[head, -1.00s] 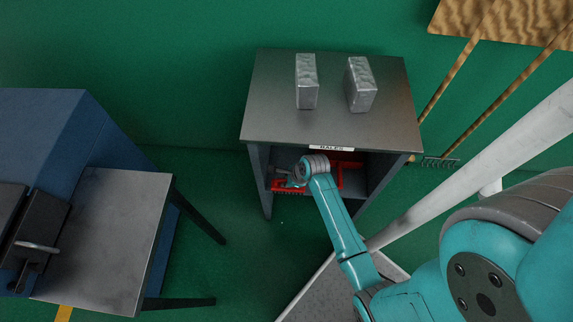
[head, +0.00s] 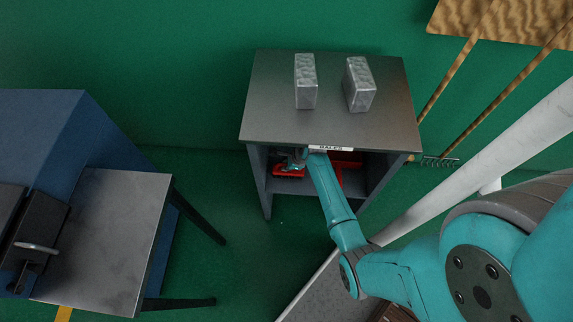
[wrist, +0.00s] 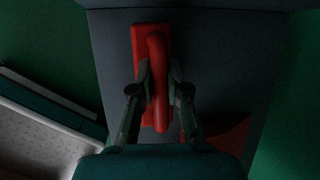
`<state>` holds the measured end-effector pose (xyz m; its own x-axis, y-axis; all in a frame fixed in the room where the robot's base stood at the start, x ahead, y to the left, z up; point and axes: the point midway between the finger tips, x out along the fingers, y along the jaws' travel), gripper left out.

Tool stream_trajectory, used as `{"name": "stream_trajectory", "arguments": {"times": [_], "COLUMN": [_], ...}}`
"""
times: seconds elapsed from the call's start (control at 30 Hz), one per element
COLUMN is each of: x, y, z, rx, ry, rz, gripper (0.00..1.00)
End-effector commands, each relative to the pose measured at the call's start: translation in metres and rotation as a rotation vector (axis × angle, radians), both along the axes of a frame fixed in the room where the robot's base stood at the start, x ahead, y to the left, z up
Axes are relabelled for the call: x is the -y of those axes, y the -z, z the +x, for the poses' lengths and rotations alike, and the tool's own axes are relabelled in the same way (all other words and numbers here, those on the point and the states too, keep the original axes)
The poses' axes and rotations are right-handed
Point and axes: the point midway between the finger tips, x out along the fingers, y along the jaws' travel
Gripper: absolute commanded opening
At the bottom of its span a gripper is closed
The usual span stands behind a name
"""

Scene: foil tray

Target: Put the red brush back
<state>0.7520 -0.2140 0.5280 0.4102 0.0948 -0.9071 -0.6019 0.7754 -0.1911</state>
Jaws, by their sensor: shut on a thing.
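The red brush (head: 287,174) is inside the open shelf of the grey cabinet (head: 259,180), toward its left side. My gripper (head: 298,164) reaches in under the cabinet top and is shut on the brush. In the wrist view my gripper (wrist: 160,82) has one finger on each side of the brush's raised handle (wrist: 157,50), with the flat red body behind it. I cannot tell whether the brush touches the shelf floor. Another red thing (head: 346,160) lies to the right in the same shelf, partly hidden by my arm; it also shows dimly in the wrist view (wrist: 233,142).
Two grey blocks (head: 305,80) (head: 360,85) stand on the cabinet top, above a white label (head: 331,148) on its front edge. A blue machine with a metal table (head: 110,235) stands at left. A rake (head: 440,161) leans at right. The green floor between is clear.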

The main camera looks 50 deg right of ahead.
Motion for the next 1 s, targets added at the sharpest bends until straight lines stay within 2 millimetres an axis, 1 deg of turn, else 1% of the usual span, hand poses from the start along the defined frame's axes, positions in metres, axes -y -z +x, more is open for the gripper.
{"name": "stream_trajectory", "arguments": {"times": [0.2,0.23,0.27,0.3,0.33,0.6,0.73,0.87,1.0], "x": [0.0,0.0,0.0,0.0,0.0,0.0,0.001,0.002,0.005], "y": [0.001,0.001,0.001,0.001,0.001,0.0,-0.005,-0.02,-0.045], "z": [0.0,0.0,0.0,0.0,0.0,0.0,-0.002,-0.009,-0.02], "rx": [0.001,0.001,0.001,0.001,0.001,0.001,0.003,0.003,0.004], "ry": [0.0,0.0,0.0,0.0,0.0,0.0,0.001,0.002,0.003], "rz": [-0.001,-0.001,-0.001,-0.001,-0.001,-0.001,-0.001,-0.001,-0.002], "gripper": [0.0,0.2,0.27,0.37,0.4,0.4,0.4,0.4,0.4]}}
